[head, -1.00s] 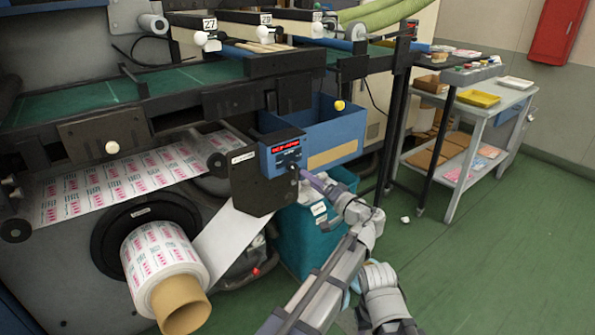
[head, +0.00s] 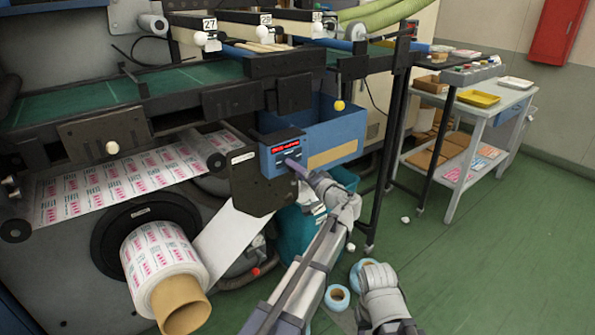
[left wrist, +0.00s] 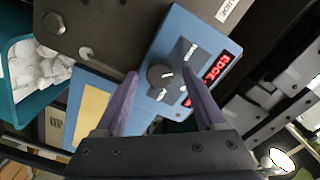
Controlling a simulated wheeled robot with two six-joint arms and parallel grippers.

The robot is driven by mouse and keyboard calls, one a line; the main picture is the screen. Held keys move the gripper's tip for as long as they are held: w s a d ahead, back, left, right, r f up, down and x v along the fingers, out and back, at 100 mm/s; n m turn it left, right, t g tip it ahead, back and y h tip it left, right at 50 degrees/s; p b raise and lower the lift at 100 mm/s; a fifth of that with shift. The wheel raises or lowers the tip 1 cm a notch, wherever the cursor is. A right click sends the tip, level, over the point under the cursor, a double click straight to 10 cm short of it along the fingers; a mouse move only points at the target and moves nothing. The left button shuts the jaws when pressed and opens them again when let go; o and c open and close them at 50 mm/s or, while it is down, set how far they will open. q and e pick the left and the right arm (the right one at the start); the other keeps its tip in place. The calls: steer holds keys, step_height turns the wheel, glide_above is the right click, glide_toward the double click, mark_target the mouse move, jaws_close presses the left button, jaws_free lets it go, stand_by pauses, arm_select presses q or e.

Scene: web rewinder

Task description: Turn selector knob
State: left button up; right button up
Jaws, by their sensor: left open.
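The blue control box (head: 270,157) with a red lit display (head: 287,145) sits on the machine's dark bracket. In the left wrist view, its dark round knob (left wrist: 157,78) has a short pale pointer line. Dark plates with white marks (left wrist: 190,53) lie around the knob. My left gripper (left wrist: 162,84) is open, its two purple fingers on either side of the knob in that picture. I cannot tell whether they touch it. In the head view, the left gripper (head: 292,164) is at the front of the box and hides the knob.
A printed roll (head: 165,255) on a cardboard core juts out at lower left. A blue bin (head: 335,135) is behind the box, and a teal bin (head: 292,235) stands below. Pale blue tape rolls (head: 337,298) lie on the green floor. A grey table (head: 498,105) stands at right.

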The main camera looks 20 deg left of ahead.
arm_select(q)
steer(key=shift+c, duration=0.4)
jaws_close()
stand_by(0.4)
steer(key=shift+m, duration=4.3)
